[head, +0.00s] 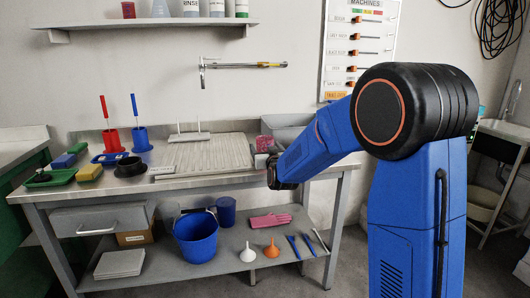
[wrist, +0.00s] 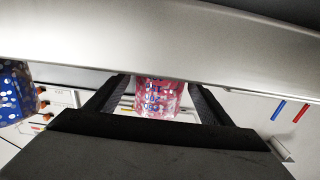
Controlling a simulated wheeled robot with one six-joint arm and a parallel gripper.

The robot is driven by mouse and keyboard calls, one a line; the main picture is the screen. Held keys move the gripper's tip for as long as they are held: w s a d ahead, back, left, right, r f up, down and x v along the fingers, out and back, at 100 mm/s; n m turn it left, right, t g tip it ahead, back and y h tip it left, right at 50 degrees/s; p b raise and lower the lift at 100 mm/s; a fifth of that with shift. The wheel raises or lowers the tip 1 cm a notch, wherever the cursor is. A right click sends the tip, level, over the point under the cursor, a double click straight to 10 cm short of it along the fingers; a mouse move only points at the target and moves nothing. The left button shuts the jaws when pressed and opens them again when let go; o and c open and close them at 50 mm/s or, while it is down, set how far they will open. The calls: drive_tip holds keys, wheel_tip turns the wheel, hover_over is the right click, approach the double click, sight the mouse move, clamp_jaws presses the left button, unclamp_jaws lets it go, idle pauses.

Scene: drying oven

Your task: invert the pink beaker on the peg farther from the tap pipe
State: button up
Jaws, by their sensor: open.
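The pink beaker (head: 265,143) is at the right of the draining board, partly hidden by my gripper. In the wrist view the pink beaker (wrist: 160,97), with blue and white markings, shows between the two fingers. My gripper (wrist: 157,100) is open around it; I cannot tell whether either finger touches it. In the head view my gripper (head: 263,160) is at the bench's right part. A pale stand (head: 188,137) with two thin upright pegs, left peg (head: 179,128) and right peg (head: 198,123), is at the back of the bench. The tap pipe (head: 235,66) is on the wall, its left end above the right peg.
The ribbed draining board (head: 205,153) is clear between stand and beaker. Red (head: 108,125) and blue (head: 137,125) upright brushes stand left of it, near a black round item (head: 129,167). A grey basin (head: 285,122) is behind my arm. A blue speckled object (wrist: 14,90) is left in the wrist view.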

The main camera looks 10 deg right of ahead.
drive_tip(key=shift+w, duration=0.45)
drive_tip(key=c, duration=1.2)
drive_tip(key=shift+r, duration=0.1)
